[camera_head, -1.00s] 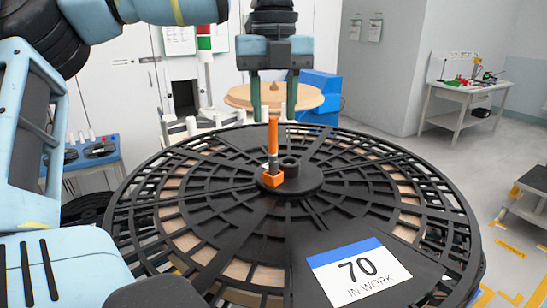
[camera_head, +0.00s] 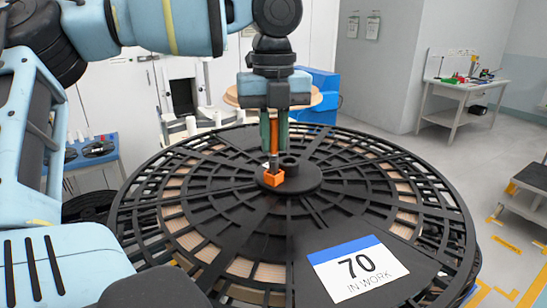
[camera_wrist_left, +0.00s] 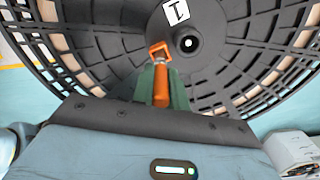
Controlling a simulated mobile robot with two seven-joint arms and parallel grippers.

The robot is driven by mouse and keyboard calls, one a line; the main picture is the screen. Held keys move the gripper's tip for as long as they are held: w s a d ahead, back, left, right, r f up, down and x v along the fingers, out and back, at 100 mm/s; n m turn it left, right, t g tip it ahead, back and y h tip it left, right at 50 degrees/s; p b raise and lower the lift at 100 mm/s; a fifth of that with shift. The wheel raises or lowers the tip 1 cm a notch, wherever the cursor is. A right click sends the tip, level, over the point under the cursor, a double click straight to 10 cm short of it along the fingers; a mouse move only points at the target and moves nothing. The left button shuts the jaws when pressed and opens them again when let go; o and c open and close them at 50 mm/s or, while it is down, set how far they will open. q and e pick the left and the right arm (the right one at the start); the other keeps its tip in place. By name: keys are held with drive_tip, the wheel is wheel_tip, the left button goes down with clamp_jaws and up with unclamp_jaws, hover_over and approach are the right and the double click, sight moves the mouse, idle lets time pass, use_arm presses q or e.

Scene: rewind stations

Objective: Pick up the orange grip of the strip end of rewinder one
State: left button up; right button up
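The orange grip (camera_head: 274,140) stands upright near the hub of the large black slotted reel (camera_head: 215,225). In the left wrist view the grip (camera_wrist_left: 161,87) lies between the two green fingers. My left gripper (camera_head: 273,148) comes down from above, its fingers drawn in against both sides of the grip. My right gripper is in neither view.
A white card marked 70 IN WORK (camera_head: 357,268) lies on the reel's near side. A round wooden-topped stand (camera_head: 231,97) and a blue box (camera_head: 318,92) are behind.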

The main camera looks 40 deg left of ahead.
use_arm(q)
drive_tip(key=shift+c, duration=1.2)
clamp_jaws()
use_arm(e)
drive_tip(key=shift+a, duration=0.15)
use_arm(q)
drive_tip(key=shift+r, duration=0.1)
